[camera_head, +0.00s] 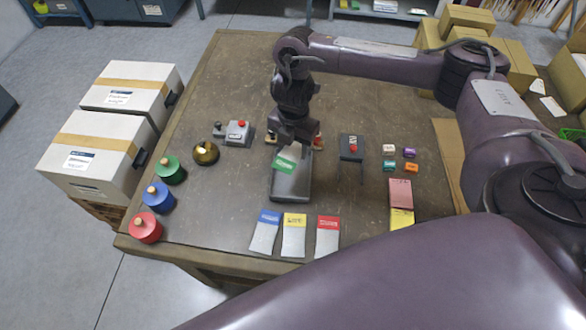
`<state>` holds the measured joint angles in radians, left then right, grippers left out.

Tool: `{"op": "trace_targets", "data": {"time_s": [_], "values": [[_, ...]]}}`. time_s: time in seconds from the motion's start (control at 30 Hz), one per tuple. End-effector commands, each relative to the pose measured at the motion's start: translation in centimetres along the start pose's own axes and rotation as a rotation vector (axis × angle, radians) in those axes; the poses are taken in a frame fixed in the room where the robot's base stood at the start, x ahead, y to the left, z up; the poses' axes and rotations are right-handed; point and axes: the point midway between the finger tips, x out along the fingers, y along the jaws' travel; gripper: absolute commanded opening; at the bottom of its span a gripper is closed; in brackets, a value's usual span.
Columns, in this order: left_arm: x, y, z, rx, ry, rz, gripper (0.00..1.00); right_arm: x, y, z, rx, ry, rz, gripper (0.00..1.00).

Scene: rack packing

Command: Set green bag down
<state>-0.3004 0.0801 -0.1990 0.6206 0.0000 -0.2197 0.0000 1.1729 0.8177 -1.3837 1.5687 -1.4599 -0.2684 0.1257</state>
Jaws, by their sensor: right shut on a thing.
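My right gripper (292,148) points down over the middle of the table and is shut on the green bag (285,164). The bag's green top band shows just below the fingers. A grey plate-like thing (290,188) lies directly under it. I cannot tell whether the bag touches this plate, and the gripper hides part of both. My left gripper is not in view.
Bags with blue (264,234), yellow (293,236) and red (327,238) tops lie at the table's front edge. Green (169,170), blue (159,197) and red (146,227) round containers stand at left. Small coloured blocks (389,164) lie at right.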

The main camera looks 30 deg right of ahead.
Motion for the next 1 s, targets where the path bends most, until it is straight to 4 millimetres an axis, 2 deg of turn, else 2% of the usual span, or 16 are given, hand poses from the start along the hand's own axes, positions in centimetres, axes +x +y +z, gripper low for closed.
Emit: {"op": "trace_targets", "data": {"time_s": [0.03, 0.1, 0.23, 0.37, 0.6, 1.0], "values": [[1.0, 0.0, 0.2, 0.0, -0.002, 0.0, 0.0, 2.1, -0.2, -0.2, 0.002, 0.006, -0.005, 0.26], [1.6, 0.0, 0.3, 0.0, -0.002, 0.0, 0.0, 3.6, -0.1, -0.2, 0.001, 0.005, -0.003, 0.26], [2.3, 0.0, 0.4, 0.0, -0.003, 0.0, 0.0, 5.5, 0.0, -0.1, 0.001, 0.003, -0.001, 0.26], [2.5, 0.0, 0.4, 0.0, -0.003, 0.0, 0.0, 6.2, 0.0, -0.1, 0.0, 0.002, 0.0, 0.26], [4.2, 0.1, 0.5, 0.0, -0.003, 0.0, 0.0, 9.6, 0.0, -0.1, 0.001, 0.003, 0.0, 0.26], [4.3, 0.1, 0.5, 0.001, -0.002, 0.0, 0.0, 9.9, 0.0, 0.0, 0.0, 0.0, 0.0, 0.26]]}}
